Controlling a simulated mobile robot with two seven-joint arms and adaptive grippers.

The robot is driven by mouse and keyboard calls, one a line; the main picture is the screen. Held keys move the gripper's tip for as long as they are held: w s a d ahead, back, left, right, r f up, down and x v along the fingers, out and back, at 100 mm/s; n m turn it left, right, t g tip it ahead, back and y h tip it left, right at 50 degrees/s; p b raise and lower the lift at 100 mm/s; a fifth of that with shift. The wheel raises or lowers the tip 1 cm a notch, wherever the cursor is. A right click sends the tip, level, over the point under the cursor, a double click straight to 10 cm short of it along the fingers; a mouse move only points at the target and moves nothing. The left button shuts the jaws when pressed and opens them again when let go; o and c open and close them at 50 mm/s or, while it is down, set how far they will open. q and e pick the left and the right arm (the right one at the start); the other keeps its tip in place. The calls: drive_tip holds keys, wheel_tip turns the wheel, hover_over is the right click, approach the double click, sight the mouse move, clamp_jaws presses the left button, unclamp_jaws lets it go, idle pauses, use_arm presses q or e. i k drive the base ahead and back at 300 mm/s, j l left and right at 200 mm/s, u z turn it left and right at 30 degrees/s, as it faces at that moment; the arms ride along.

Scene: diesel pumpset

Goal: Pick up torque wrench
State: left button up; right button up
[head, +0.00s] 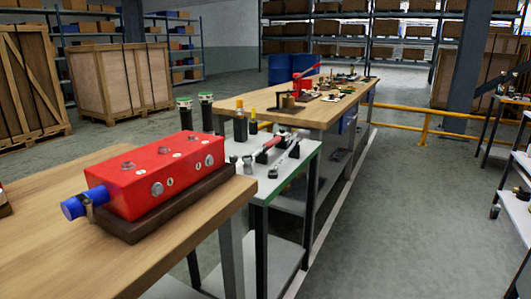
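Two long tools lie side by side on a pale table with a green edge (262,196), in the middle of the head view. One is a silver bar-like tool (286,153) near the table's right side. The other, just left of it, is a dark and silver tool with a red part (268,145). Either may be the torque wrench; they are too small to tell which. Neither of my grippers is in view.
A red block-shaped unit with a blue end (160,170) sits on a dark base on the near wooden bench (60,262). Small bottles (240,126) stand at the pale table's back left. A longer wooden bench (232,103) lies behind. Clear floor (400,220) lies to the right.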

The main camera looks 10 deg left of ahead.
sight(248, 158)
drive_tip(key=i+l+u, duration=0.15)
drive_tip(key=l, duration=0.25)
drive_tip(key=i+l+u, duration=0.35)
drive_tip(key=i+l, duration=0.55)
drive_tip(key=l, duration=0.15)
